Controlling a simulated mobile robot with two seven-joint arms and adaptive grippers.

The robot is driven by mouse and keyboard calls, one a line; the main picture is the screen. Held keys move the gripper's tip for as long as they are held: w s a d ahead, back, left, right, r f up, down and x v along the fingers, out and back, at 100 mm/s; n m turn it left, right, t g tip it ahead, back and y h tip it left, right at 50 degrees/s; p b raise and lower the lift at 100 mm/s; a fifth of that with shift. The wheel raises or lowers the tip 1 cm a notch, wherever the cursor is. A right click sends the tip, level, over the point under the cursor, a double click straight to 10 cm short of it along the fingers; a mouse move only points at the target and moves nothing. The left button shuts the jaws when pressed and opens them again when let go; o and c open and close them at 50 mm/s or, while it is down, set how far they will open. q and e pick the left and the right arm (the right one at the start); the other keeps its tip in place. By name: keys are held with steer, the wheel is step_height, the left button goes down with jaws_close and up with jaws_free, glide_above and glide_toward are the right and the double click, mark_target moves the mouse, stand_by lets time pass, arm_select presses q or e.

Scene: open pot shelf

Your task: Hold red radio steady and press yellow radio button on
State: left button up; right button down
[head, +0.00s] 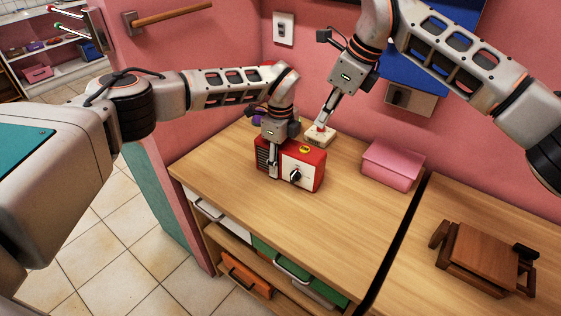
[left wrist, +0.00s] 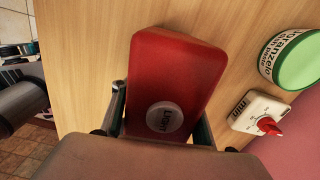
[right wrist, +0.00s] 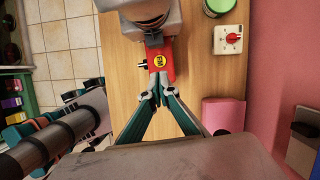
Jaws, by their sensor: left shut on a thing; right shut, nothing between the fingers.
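The red radio (head: 312,172) stands upright on the wooden table, with a cream front panel and dark knob. Its yellow button (head: 305,149) is on top and shows in the right wrist view (right wrist: 159,62). My left gripper (head: 273,170) is shut around the radio's left part; its fingers flank the red body (left wrist: 180,65) in the left wrist view. My right gripper (head: 321,127) is shut and empty, apart from the button in the head view. In the right wrist view its fingertips (right wrist: 158,80) lie near the button.
A cream timer with a red knob (right wrist: 228,40) stands behind the radio, beside a green-and-white tub (left wrist: 293,60). A pink box (head: 393,165) is by the wall. A brown wooden chair-like object (head: 485,258) lies to the right. The table's front is clear.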

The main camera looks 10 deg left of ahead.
mark_target(306, 150)
steer(key=shift+w+a+f+n+t+y, duration=0.1)
steer(key=shift+a+f+n+t+y, duration=0.65)
steer(key=shift+f, duration=0.5)
steer(key=shift+w+a+f+n+t+y, duration=0.1)
steer(key=shift+a+f+n+t+y, duration=0.3)
steer(key=shift+f+t, duration=0.7)
steer(key=shift+a+f+n+t+y, duration=0.45)
steer(key=shift+a+f+n+t, duration=0.2)
steer(key=shift+f, duration=0.75)
steer(key=shift+f, duration=0.15)
